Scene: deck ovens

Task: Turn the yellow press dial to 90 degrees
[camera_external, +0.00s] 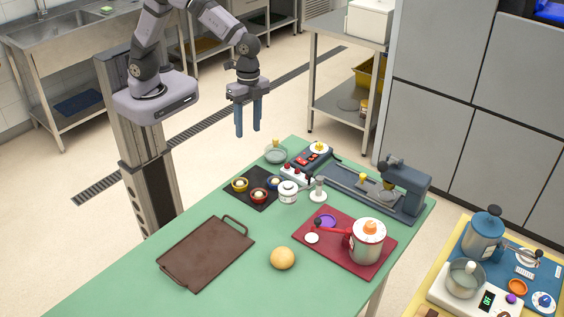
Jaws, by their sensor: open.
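My gripper (248,132) hangs in the air above the far left edge of the green table, its two blue fingers apart and pointing down, with nothing between them. A round white dial with a yellow centre (319,147) sits on the dark and red device (306,158) at the back of the table, to the right of and below my gripper in the picture. A grey press-like machine (403,188) stands at the right back, with small yellow parts (363,177) on or by its base. Which yellow part is the press dial, and its angle, I cannot tell.
A pale lidded bowl (276,154), a black tray with cups (239,197) and a white jar (288,192) stand near the device. A brown tray (205,252) lies left.

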